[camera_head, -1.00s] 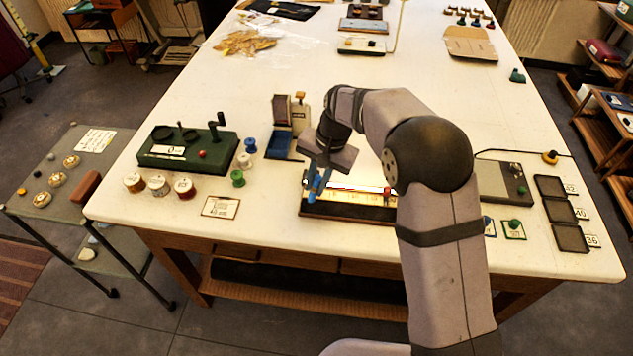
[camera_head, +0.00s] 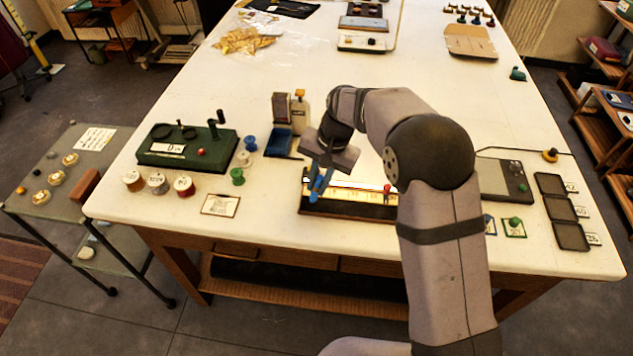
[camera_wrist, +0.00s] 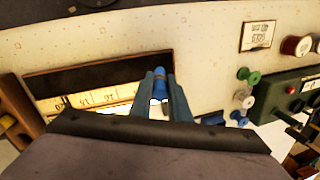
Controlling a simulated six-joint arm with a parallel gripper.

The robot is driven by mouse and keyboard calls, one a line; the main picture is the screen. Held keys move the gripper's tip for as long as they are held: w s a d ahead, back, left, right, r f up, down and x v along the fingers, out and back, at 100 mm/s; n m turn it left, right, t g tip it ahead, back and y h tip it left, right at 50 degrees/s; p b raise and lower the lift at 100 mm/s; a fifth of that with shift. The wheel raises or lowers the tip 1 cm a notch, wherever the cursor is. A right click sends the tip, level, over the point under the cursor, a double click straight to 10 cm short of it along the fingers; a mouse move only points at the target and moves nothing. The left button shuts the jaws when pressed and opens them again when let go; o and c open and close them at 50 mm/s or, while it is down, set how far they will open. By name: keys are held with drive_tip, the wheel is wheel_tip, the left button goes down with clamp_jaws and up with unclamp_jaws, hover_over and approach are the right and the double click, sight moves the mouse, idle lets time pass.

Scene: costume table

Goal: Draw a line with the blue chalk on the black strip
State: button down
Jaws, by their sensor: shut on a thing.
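My gripper (camera_head: 318,182) is shut on the blue chalk (camera_wrist: 160,72), which shows between the two fingertips in the wrist view. The black strip (camera_wrist: 90,76) runs along one side of a board with a yellow ruler scale (camera_wrist: 92,98). In the head view the strip (camera_head: 350,212) is the dark front part of that board. The chalk is at the strip's left end in the head view, right end in the wrist view. I cannot tell whether its tip touches the strip. No blue mark shows on the visible part of the strip.
A red knob (camera_head: 387,188) stands at the ruler's right part. To the left are a green device (camera_head: 185,147), spools (camera_head: 237,176) and a small card (camera_head: 220,205). A blue-trayed stand (camera_head: 283,138) is behind the gripper. The tabletop in front of the board is clear.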

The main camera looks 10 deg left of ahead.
drive_tip(key=shift+d+r, duration=0.1)
drive_tip(key=shift+d, duration=0.7)
drive_tip(key=shift+d, duration=0.25)
drive_tip(key=shift+d, duration=0.75)
drive_tip(key=shift+d, duration=0.25)
drive_tip(key=shift+d, duration=0.75)
drive_tip(key=shift+d, duration=0.25)
drive_tip(key=shift+d, duration=0.75)
drive_tip(key=shift+d, duration=0.2)
idle(0.3)
